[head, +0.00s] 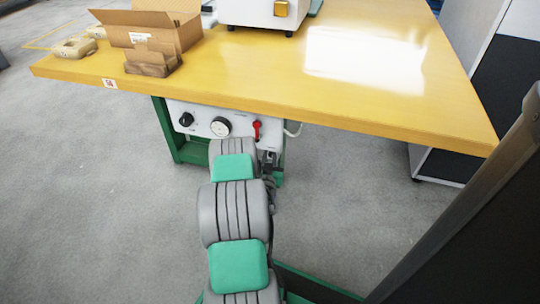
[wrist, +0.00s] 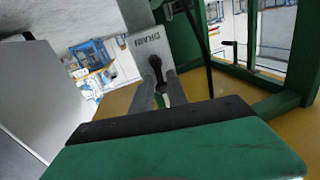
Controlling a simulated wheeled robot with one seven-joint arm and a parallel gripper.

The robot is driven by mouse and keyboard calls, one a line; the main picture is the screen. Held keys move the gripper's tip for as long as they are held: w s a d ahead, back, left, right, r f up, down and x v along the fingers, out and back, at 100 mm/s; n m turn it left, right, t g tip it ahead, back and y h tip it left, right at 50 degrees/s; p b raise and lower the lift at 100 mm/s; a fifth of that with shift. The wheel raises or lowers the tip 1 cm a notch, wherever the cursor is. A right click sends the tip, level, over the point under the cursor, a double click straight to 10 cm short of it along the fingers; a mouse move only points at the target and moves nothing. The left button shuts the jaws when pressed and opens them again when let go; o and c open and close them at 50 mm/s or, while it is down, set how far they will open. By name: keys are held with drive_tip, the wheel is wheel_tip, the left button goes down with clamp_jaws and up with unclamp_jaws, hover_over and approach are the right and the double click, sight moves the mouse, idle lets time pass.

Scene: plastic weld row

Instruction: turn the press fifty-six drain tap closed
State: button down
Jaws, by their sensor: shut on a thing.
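The drain tap (wrist: 155,63) shows in the wrist view as a dark round hub with a short dark lever, in front of a pale plate (wrist: 147,42) lettered DRAIN, which appears upside down. My gripper (wrist: 161,98) has its two grey fingers on either side of the lever and is shut on it. The fingers cover part of the lever, so its exact angle is hard to tell. In the head view my arm reaches down to the panel under the table; my gripper and the drain tap are mostly hidden there.
A white panel (head: 200,122) under the yellow table (head: 300,85) carries a black knob (head: 186,119), a gauge (head: 221,127) and a red lever (head: 256,130). A cardboard box (head: 150,35) and a white machine (head: 262,12) stand on top. Green frame legs (head: 187,152) flank the panel.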

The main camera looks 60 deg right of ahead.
drive_tip(key=shift+r+n+p, duration=0.15)
drive_tip(key=shift+n+p, duration=0.15)
drive_tip(key=shift+p, duration=0.05)
drive_tip(key=shift+w, duration=0.1)
drive_tip(key=c, duration=1.3)
unclamp_jaws()
drive_tip(key=shift+a, duration=0.1)
drive_tip(key=shift+v, duration=3.85)
